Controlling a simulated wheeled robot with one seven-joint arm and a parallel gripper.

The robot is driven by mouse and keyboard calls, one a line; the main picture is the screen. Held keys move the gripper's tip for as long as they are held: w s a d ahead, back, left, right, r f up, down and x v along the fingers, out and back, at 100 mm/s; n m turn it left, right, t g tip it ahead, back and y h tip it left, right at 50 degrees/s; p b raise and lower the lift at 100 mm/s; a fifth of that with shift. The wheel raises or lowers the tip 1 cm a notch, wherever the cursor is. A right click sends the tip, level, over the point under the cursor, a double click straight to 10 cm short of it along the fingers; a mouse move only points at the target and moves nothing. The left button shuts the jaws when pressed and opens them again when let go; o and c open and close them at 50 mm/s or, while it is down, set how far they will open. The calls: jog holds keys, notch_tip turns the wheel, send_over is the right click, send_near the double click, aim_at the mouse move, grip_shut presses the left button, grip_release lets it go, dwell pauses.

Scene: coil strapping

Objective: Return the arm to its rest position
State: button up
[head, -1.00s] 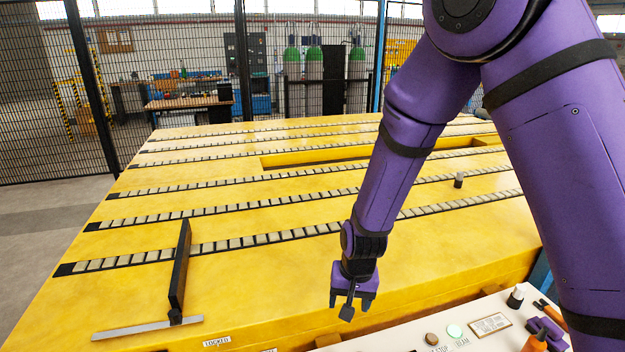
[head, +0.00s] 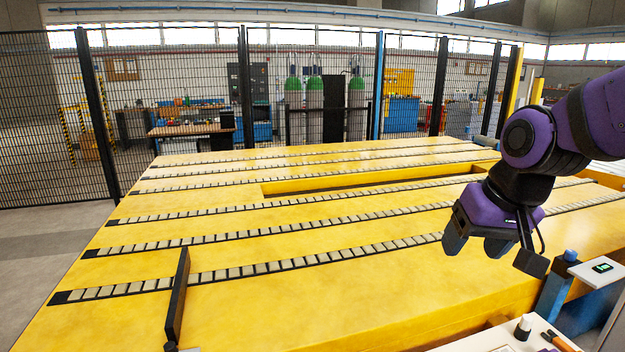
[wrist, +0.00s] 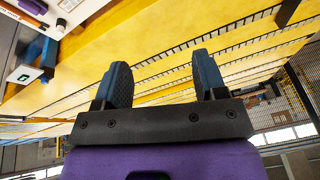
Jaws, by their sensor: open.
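My gripper (head: 478,246) is at the right of the head view, raised above the right part of the yellow roller table (head: 330,300). My purple arm reaches in from the right edge, bent at the wrist. In the wrist view, my gripper's two dark fingers (wrist: 163,85) stand apart with nothing between them. The table and its roller strips show beyond the fingers there.
A black upright bar (head: 178,295) stands at the table's front left. A blue post with a small display (head: 603,267) is at the lower right, near my gripper. A white panel (head: 500,335) lies along the front. Mesh fencing (head: 190,70) closes off the back.

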jog(key=s+d+r, duration=0.2)
jog(key=s+d, duration=0.1)
jog(key=s, duration=0.2)
jog(key=s+d+r+t+h, duration=0.1)
jog(key=s+d+r, duration=0.2)
jog(key=s, duration=0.3)
jog(key=shift+s+r, duration=0.3)
jog(key=shift+r, duration=0.05)
jog(key=shift+w, duration=0.1)
